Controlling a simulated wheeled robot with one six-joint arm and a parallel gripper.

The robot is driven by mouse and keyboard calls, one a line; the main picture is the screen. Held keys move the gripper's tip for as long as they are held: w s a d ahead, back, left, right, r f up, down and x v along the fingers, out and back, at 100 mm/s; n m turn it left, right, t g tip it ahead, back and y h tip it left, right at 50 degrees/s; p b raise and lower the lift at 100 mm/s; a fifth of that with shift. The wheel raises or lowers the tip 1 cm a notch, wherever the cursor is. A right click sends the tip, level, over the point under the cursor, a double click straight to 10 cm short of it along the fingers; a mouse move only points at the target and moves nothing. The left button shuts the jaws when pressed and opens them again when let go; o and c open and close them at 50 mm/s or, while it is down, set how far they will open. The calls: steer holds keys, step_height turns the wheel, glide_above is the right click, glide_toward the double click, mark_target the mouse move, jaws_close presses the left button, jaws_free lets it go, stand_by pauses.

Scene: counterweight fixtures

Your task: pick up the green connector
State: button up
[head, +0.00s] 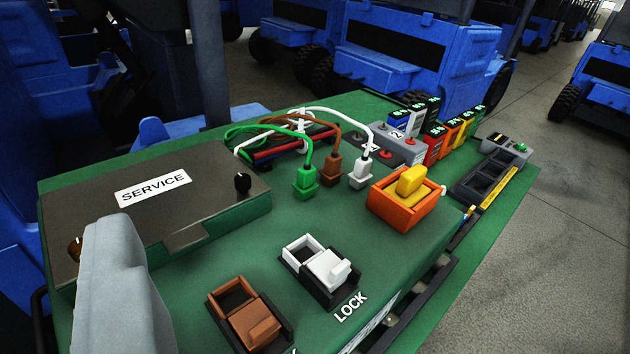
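The green connector (306,181) stands upright on the green bench top, near the middle of the head view. A green cable leaves its top and loops back to the left. It stands left of a brown connector (331,170) and a white connector (360,172), apart from both. A pale grey rounded part of my gripper (118,285) shows at the lower left, well to the left of the green connector and nearer the camera. Its fingertips cannot be made out. Nothing is seen held.
A dark SERVICE box (155,205) with a black knob lies left of the connectors. An orange block with a yellow handle (405,195) stands to the right. White (320,270) and brown (249,315) latched sockets are in front. Several coloured modules and blue vehicles stand behind.

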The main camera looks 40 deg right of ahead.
steer(key=w+d+r+g+h, duration=0.2)
steer(key=w+d+g, duration=0.65)
steer(key=w, duration=0.35)
steer(key=n+g+y, duration=0.2)
steer(key=g, duration=0.6)
glide_toward(307, 168)
step_height(307, 168, down, 11)
steer(key=shift+d+f, duration=0.1)
steer(key=shift+f, duration=0.05)
steer(key=c, duration=0.4)
